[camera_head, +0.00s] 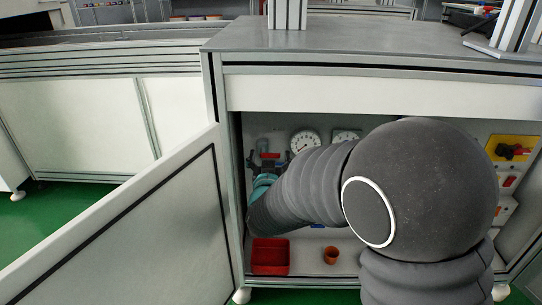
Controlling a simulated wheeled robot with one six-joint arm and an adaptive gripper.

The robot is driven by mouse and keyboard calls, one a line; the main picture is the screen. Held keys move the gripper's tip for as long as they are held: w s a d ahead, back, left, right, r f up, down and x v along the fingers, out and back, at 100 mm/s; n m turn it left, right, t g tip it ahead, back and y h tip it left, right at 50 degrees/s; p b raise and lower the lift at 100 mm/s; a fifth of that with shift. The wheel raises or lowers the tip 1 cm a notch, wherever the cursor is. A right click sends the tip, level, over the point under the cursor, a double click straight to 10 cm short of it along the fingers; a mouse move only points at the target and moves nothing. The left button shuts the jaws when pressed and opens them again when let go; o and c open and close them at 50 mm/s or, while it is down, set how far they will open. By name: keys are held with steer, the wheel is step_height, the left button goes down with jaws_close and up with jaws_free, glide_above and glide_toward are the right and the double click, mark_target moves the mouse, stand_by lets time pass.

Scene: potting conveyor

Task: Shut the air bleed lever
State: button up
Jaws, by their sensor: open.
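My arm reaches into the open cabinet under the grey worktop, and my gripper (268,161) is at the cabinet's left inner side. It is open, with a dark finger on each side. A small red bar (269,155), which may be the air bleed lever, shows between the fingers, below a small dark fitting (262,145). I cannot tell whether the fingers touch the bar or how far the bar is turned. My arm hides much of the cabinet's back wall.
The open white door (120,235) stands at the left. A red bin (270,257) and an orange pot (331,255) stand on the cabinet floor. A yellow panel with a red-and-black switch (512,149) is at the right.

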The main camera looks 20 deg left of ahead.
steer(key=v, duration=1.1)
steer(key=shift+s, duration=0.2)
steer(key=s+d+r+g+p, duration=0.2)
steer(key=d+r+g+p, duration=0.55)
steer(key=d, duration=0.65)
steer(key=s+d+r+m+g+h+p, duration=0.1)
steer(key=s+d+r+g+h, duration=0.1)
steer(key=s+d, duration=0.6)
steer(key=s+d+r+m+g+h+p, duration=0.1)
steer(key=s+d+r+g+h+p, duration=0.1)
steer(key=s+d, duration=0.7)
steer(key=shift+s+d+r+m, duration=0.2)
steer(key=shift+s+d+m, duration=0.1)
steer(key=shift+d, duration=0.15)
